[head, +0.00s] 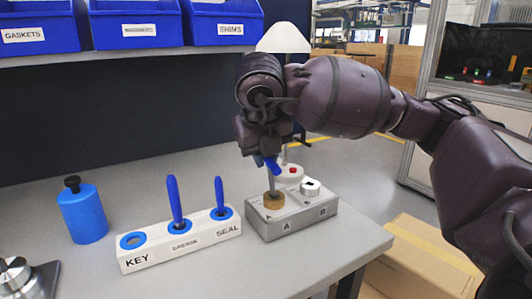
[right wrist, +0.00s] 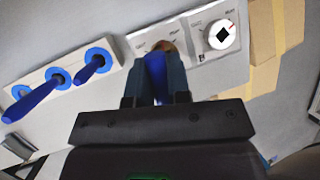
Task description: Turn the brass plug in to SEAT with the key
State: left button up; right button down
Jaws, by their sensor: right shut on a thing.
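My right gripper (head: 268,155) is shut on the blue handle of the key (head: 273,166), which points down. The key's grey shaft meets the top of the brass plug (head: 273,201) at position A of the grey housing (head: 290,219). Whether its tip is fully inside the plug is hidden. In the right wrist view, the blue handle (right wrist: 156,75) lies between the fingers and covers part of the brass plug (right wrist: 164,46). The small marks around the plug are too blurred to read in full. My left gripper is not in view.
A silver plug (head: 310,187) with a dark square socket sits at position B. The white rack (head: 180,244) has an empty KEY hole and two blue-handled tools. A blue bottle (head: 83,213) stands left. A red button (head: 293,170) is behind the housing.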

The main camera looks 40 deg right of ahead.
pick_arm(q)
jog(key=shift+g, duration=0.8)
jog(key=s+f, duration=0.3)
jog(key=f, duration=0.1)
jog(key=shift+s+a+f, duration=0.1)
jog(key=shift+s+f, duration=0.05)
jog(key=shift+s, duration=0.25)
pick_arm(e)
jog(key=shift+f, duration=0.95)
jog(key=shift+a+r+m+g+p, duration=0.15)
jog(key=shift+m+g+p, duration=0.4)
jog(key=shift+m, duration=0.45)
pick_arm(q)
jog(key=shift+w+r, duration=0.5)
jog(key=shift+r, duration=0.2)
pick_arm(e)
jog(key=shift+m+h, duration=0.3)
jog(key=shift+r+m+g+p, duration=0.25)
jog(key=shift+m+p, duration=0.15)
jog(key=shift+p, duration=0.15)
jog(key=shift+r+m+g+p, duration=0.25)
jog(key=shift+m+g+p, duration=0.05)
jog(key=shift+m+p, duration=0.7)
jog(key=shift+p, duration=0.15)
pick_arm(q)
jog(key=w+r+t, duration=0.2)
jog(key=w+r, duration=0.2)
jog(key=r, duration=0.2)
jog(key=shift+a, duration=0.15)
